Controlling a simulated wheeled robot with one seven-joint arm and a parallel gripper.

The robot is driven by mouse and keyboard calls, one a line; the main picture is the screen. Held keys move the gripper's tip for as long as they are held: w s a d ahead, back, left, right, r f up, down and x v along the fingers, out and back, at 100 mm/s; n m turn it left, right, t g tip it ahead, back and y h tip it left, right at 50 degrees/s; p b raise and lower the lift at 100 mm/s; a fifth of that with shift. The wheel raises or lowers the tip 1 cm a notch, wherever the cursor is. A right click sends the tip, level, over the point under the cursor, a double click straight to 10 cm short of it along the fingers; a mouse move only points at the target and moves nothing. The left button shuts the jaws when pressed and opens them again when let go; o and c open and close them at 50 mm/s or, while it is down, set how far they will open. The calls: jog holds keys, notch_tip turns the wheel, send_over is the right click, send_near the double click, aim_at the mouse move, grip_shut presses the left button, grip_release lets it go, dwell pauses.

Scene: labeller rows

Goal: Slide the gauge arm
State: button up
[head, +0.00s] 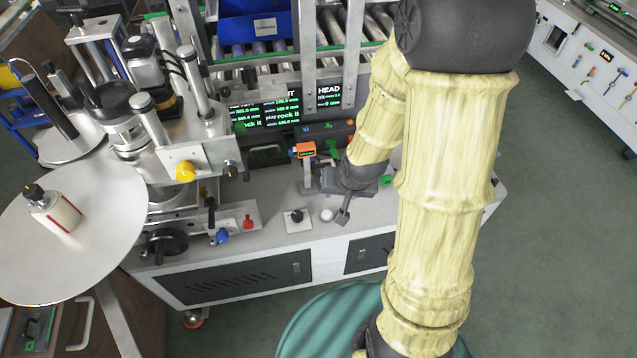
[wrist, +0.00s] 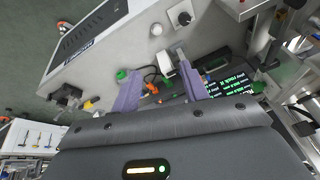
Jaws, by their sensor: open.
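An orange block on a pale grey upright (head: 305,151) stands at the back of the white bench, below the display; it looks like the gauge arm, but I cannot be sure. My gripper (head: 326,202) is just right of it and above the bench, pointing down, and partly hidden by its own wrist. In the wrist view my gripper (wrist: 154,66) has its two purple fingers spread apart, with no object clearly held between them. A small white block (wrist: 165,65) shows close beside the right finger. I cannot tell whether the finger touches it.
A black knob on a white plate (head: 297,219) and a white round button (head: 327,215) sit near the bench's front. The display (head: 265,115) stands behind.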

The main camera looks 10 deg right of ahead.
jog(key=w+a+f+m+t+y+b, duration=0.3)
jog(key=f+m+b, duration=0.3)
jog(key=f, duration=0.4)
jog(key=w+a+f+m+t+y+b, duration=0.2)
jog(key=w+a+f+m+t+b, duration=0.15)
jog(key=f+m, duration=0.55)
jog(key=d+f+m+t+h+b, duration=0.4)
jog(key=d+m+t+h+b, duration=0.1)
jog(key=m, duration=1)
jog(key=shift+s+d+f+t, duration=0.15)
jog(key=shift+s+d+t, duration=0.3)
jog(key=shift+t, duration=0.6)
jog(key=shift+w, duration=0.1)
